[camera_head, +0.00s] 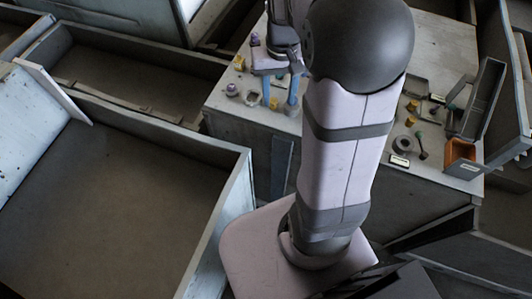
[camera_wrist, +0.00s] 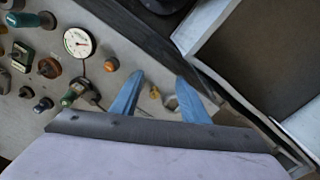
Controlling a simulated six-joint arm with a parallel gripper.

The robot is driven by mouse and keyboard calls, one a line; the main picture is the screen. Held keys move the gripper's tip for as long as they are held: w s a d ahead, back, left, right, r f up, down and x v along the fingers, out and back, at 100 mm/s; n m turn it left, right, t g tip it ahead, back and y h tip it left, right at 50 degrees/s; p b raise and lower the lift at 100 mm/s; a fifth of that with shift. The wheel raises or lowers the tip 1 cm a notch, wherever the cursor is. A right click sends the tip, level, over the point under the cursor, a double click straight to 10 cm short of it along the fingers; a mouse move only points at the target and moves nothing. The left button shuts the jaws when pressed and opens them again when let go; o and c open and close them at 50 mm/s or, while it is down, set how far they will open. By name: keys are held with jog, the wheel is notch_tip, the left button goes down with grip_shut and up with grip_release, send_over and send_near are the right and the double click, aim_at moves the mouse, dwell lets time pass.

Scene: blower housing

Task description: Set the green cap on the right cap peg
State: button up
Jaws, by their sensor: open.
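My gripper (camera_wrist: 158,88) is open, its two blue fingers spread apart over the work table's edge. It also shows in the head view (camera_head: 279,92), above the table's front left part. A small yellow piece (camera_wrist: 154,92) and a grey round piece (camera_wrist: 171,102) show between the fingers in the wrist view; I see nothing gripped. A dark green part (camera_wrist: 74,92) lies to the left of the fingers, and a green-topped part (camera_wrist: 24,19) is at the upper left. I cannot tell which green part is the cap. I cannot pick out the right cap peg; my arm hides the table's middle in the head view.
A round dial gauge (camera_wrist: 78,43) and an orange-brown knob (camera_wrist: 49,68) stand left of the fingers. An orange bin (camera_head: 461,152) and a tall grey tray (camera_head: 483,98) are at the table's right. A large open bin (camera_head: 105,215) is at the left.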

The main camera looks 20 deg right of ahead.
jog(key=s+a+f+n, duration=0.3)
jog(key=s+a+f, duration=0.2)
jog(key=s+a, duration=0.4)
jog(key=s, duration=0.3)
jog(key=shift+s+f, duration=0.15)
jog(key=shift+f, duration=0.05)
jog(key=shift+o, duration=0.6)
